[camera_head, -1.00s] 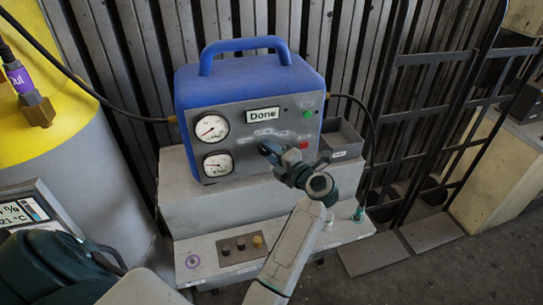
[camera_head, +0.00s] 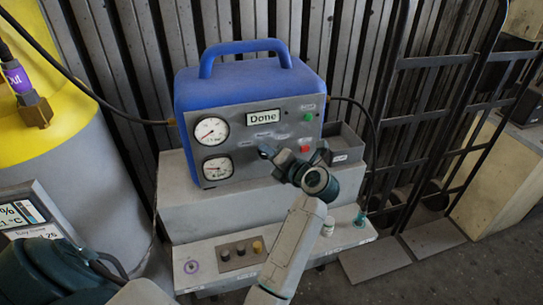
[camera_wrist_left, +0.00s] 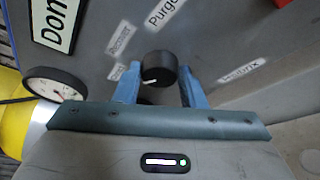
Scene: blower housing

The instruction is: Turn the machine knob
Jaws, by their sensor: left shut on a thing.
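The blue machine (camera_head: 250,85) stands on a grey stepped stand, and its lit display (camera_head: 263,116) reads "Done". In the left wrist view a black round knob (camera_wrist_left: 159,69) with a white pointer mark sits on the grey panel, among labels, one reading "Purge". My left gripper (camera_wrist_left: 160,82) has its blue fingers on both sides of the knob and is shut on it. The pointer mark aims to the lower left in that view. My right gripper is not in view.
A grey bin (camera_head: 343,146) stands beside the machine. A yellow-topped tank (camera_head: 60,120) is at left, black hand trucks (camera_head: 440,61) at right.

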